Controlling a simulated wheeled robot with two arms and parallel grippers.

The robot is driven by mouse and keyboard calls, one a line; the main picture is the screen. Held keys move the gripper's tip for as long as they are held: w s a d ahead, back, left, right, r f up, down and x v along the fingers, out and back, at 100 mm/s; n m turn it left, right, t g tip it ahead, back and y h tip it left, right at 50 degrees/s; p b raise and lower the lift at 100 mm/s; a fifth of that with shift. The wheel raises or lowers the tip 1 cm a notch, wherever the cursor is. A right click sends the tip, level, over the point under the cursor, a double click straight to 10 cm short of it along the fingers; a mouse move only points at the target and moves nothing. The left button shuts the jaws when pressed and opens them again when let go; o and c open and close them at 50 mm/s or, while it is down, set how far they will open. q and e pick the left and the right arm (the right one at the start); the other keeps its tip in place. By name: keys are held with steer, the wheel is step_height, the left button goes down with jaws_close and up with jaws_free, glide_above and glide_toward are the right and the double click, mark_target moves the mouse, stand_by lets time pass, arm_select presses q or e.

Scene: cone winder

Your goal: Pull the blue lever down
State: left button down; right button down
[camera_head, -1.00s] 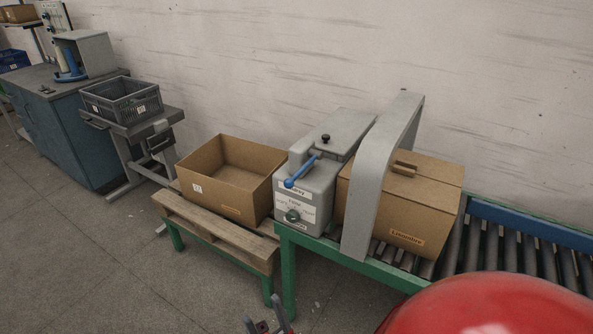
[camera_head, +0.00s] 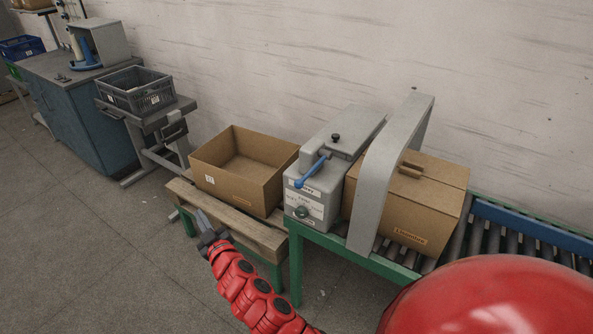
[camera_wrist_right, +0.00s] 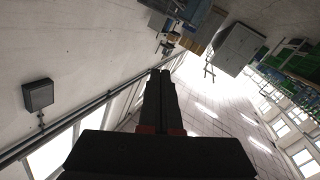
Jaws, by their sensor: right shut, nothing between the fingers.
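The blue lever (camera_head: 312,171) sits on the side of a grey machine housing (camera_head: 323,197) at the end of the conveyor. It slants, with its rounded handle end toward the lower left of the picture. My right gripper (camera_head: 203,219) is in front of the wooden pallet, well to the left of the lever and apart from it. Its dark fingers are shut and empty. They also show closed together in the right wrist view (camera_wrist_right: 159,88). The lever cannot be made out in the wrist view. My left gripper is not in view.
An open cardboard box (camera_head: 238,178) stands on the pallet (camera_head: 221,213), left of the machine. A grey arch (camera_head: 381,183) and a closed cardboard box (camera_head: 424,225) are to its right on the roller conveyor. A grey crate (camera_head: 136,90) stands farther left. Floor in front is free.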

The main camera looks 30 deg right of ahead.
steer(key=s+d+r+m+g+h+p, duration=0.15)
steer(key=d+r+m+g+h, duration=0.25)
steer(key=d+r+m+h, duration=0.55)
steer(key=s+d+r+m+g+h+p, duration=0.2)
steer(key=s+d+r+m+g+h, duration=0.2)
steer(key=s+d+m+g, duration=0.2)
steer(key=s+d+g, duration=0.1)
steer(key=s+d, duration=0.1)
steer(key=s, duration=0.1)
steer(key=shift+s+d+r+g, duration=0.2)
steer(key=shift+d+g, duration=0.2)
steer(key=shift+d+m, duration=0.15)
steer(key=shift+m, duration=0.1)
steer(key=p, duration=0.5)
glide_above(297, 181)
steer(key=w+d, duration=0.1)
steer(key=d, duration=0.1)
step_height(297, 181, down, 2)
steer(key=shift+w+f, duration=0.1)
steer(key=shift+f, duration=0.1)
steer(key=shift+s+a+f+p, duration=0.2)
steer(key=shift+a+f+p, duration=0.2)
steer(key=shift+f, duration=0.15)
steer(key=shift+s+a+f+p, duration=0.15)
steer(key=shift+a+f+p, duration=0.1)
steer(key=shift+a+f, duration=0.25)
steer(key=shift+s+a+f, duration=0.2)
steer(key=shift+s+f, duration=0.05)
steer(key=shift+f, duration=0.45)
